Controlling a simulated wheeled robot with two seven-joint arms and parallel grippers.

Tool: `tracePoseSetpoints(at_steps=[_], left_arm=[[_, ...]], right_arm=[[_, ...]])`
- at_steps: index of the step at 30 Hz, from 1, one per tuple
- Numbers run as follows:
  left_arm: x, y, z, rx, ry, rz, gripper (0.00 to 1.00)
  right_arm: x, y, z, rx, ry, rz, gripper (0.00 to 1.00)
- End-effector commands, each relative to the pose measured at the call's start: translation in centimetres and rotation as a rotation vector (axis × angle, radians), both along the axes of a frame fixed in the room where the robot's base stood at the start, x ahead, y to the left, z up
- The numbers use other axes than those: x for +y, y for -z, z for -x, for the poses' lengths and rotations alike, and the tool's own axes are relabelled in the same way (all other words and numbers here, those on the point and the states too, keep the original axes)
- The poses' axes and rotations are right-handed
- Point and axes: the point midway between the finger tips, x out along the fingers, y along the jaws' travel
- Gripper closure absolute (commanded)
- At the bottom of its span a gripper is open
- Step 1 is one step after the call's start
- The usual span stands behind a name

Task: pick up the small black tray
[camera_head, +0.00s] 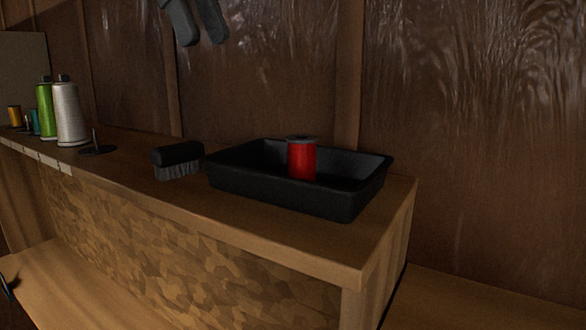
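The small black tray (268,189) is a shallow rectangle with sloping walls. It rests on the wooden shelf top near its right end. A red thread spool (301,160) with a dark top stands upright in the tray and hides part of its far wall. At the lower left edge a small dark tip (7,287) shows, apparently part of my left gripper, well away from the tray. Too little of it shows to tell open from shut. My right gripper is not in view. Nothing is holding the tray.
A black brush (178,160) lies close to the tray's left end. Farther left are a dark spindle base (97,147), a white thread cone (69,113) and a green one (46,109). Dark grey finger-like shapes (180,22) hang at the top. The shelf top (330,241) is bare before the tray.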

Motion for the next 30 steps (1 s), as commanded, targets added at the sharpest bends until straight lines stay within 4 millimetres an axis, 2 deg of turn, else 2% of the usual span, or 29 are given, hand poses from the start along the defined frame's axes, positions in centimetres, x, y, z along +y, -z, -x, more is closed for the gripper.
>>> tracePoseSetpoints(at_steps=[5, 12, 16, 24, 27, 30], left_arm=[[-0.1, 0.0, 0.1, -0.001, 0.002, -0.002, 0.76], [-0.1, 0.1, 0.1, -0.001, 0.002, -0.001, 0.76], [-0.3, 0.7, 0.1, 0.001, 0.003, -0.002, 0.76], [-1.5, 3.9, 0.6, 0.002, 0.007, -0.002, 0.76], [-2.0, 5.4, 0.8, 0.001, 0.007, -0.001, 0.76], [-2.6, 6.8, 1.1, 0.001, 0.006, -0.003, 0.76]], right_arm=[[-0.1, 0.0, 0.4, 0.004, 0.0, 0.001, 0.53], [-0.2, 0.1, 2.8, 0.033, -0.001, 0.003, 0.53], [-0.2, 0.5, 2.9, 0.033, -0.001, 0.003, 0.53], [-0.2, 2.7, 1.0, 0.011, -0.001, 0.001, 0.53], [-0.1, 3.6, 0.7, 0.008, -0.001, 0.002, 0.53], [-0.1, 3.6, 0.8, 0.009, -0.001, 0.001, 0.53]])
